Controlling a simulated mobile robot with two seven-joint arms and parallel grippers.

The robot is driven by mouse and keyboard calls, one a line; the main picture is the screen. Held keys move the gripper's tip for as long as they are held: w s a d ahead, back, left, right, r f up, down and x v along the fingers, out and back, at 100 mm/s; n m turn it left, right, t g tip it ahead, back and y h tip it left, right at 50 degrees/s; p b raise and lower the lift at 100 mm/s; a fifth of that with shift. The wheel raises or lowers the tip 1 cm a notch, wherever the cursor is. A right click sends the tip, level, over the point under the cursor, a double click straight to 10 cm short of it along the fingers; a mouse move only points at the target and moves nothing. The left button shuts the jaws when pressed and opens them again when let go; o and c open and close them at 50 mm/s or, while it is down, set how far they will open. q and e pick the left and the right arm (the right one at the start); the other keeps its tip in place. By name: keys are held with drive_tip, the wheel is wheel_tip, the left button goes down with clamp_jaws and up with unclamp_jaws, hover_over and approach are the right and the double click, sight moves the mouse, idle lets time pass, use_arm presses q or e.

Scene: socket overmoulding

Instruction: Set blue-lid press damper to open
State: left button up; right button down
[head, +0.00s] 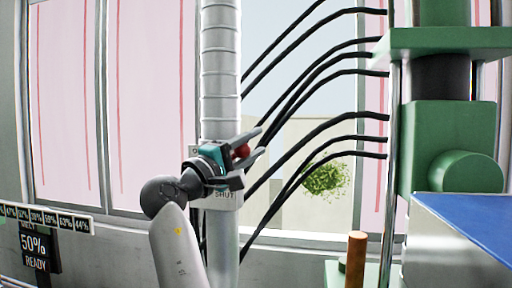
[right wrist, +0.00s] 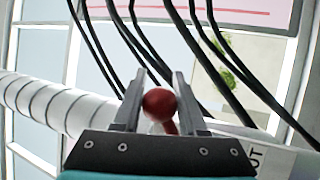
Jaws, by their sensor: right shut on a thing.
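The damper's red ball knob (head: 241,151) sits in front of the pale ribbed duct (head: 220,75), which stands upright left of the press. My right gripper (head: 262,140) is shut on the knob. In the right wrist view the red knob (right wrist: 159,104) is between the two fingers of my right gripper (right wrist: 159,75). A label reading SHUT (head: 225,195) is on the duct just below the gripper. Another label above it is mostly hidden by the gripper. The blue lid (head: 485,215) shows at the right edge. My left gripper is not in view.
A green press frame (head: 450,130) fills the right side. Several black hoses (head: 330,70) run from it toward the duct, behind my gripper. An orange-brown post (head: 356,258) stands at the lower right. A display reading 50% READY (head: 35,246) is at the lower left.

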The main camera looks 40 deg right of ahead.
idle(0.3)
drive_tip(key=shift+c, duration=2.3)
unclamp_jaws()
drive_tip(key=shift+a, duration=0.1)
drive_tip(key=b+v, duration=0.5)
drive_tip(key=v, duration=1)
drive_tip(key=shift+r, duration=0.1)
